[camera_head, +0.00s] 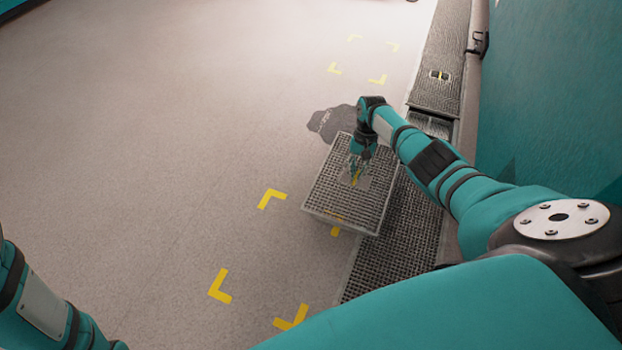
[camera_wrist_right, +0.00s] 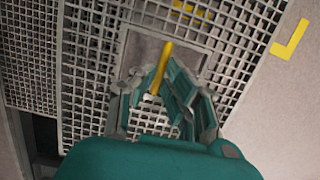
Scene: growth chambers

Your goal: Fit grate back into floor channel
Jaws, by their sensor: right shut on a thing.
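The grate (camera_head: 325,195) is a grey square mesh panel with a plain plate and a yellow handle at its middle. My right gripper (camera_head: 357,172) is shut on the yellow handle, which also shows between the fingers in the right wrist view (camera_wrist_right: 161,70). The grate appears raised above the floor, slightly tilted, overlapping the left edge of the floor channel. The floor channel (camera_head: 438,124) runs along the wall, and a dark open gap shows in it beside my right forearm. My left gripper is out of view; only part of my left arm shows at lower left.
Fixed mesh covers (camera_head: 437,82) lie in the channel beyond and before the gap. A teal wall (camera_head: 550,90) stands close on the right. Yellow corner marks (camera_head: 270,198) lie on the floor. The floor to the left is clear.

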